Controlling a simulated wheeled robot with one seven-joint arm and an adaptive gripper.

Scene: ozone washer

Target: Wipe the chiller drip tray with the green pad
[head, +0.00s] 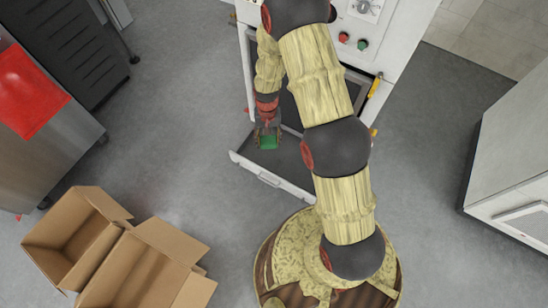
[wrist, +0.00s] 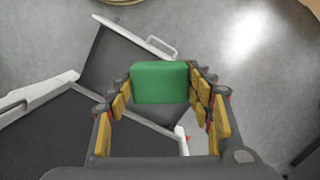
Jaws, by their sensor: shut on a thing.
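The green pad (wrist: 160,82) is a small block between the yellow-padded fingers of my gripper (wrist: 163,95) in the wrist view, and the gripper is shut on it. In the head view the green pad (head: 268,142) shows below my gripper (head: 267,131), over the grey surface of a pulled-out white-edged tray with a handle, which I take as the drip tray (head: 290,166). The tray also shows beyond the pad in the wrist view (wrist: 108,60). I cannot tell whether the pad touches the tray.
The white machine (head: 385,50) with red and green buttons stands behind the tray. Open cardboard boxes (head: 140,270) lie at lower left. A steel cabinet with a red sheet (head: 28,90) is at left, and a white unit (head: 515,150) at right. Grey floor (head: 185,130) left of the tray is clear.

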